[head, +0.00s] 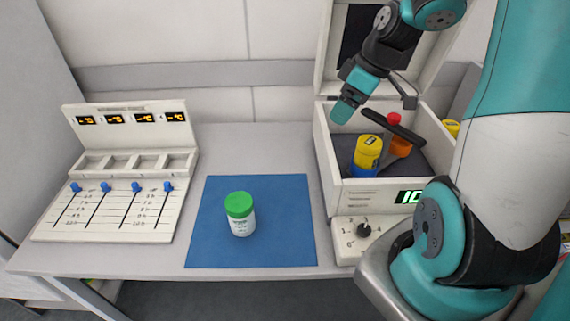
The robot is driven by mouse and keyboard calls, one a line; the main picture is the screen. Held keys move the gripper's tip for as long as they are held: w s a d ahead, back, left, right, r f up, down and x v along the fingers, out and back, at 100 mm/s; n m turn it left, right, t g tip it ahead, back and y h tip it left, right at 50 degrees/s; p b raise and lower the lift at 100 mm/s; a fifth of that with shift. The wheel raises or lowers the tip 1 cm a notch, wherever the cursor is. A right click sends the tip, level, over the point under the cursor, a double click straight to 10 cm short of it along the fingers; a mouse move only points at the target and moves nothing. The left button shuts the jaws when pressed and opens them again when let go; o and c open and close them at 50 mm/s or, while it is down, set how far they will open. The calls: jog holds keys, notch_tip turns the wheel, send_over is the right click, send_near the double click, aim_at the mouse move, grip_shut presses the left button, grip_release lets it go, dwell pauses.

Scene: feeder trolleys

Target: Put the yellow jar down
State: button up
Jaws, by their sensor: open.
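A yellow jar (367,152) with a dark mark on its lid stands in the open white box (335,170) at the right, with something blue at its foot. I cannot tell whether the blue part belongs to it.
A green-lidded white jar (240,214) stands on a blue mat (205,245). A slider panel (120,215) is at left.

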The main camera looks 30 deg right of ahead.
jog(key=s+a+r+g, duration=0.1)
jog(key=s+a+r, duration=0.1)
jog(key=a, duration=0.6)
jog(key=s+a+r, duration=0.1)
jog(key=a+r, duration=0.1)
jog(key=a, duration=0.5)
jog(key=s+a+r+g+y, duration=0.1)
jog(key=s+a+r+g, duration=0.1)
jog(key=s+a, duration=0.9)
jog(key=shift+s+a+r+n, duration=0.3)
jog(key=shift+s+r, duration=0.15)
jog(key=shift+s, duration=0.35)
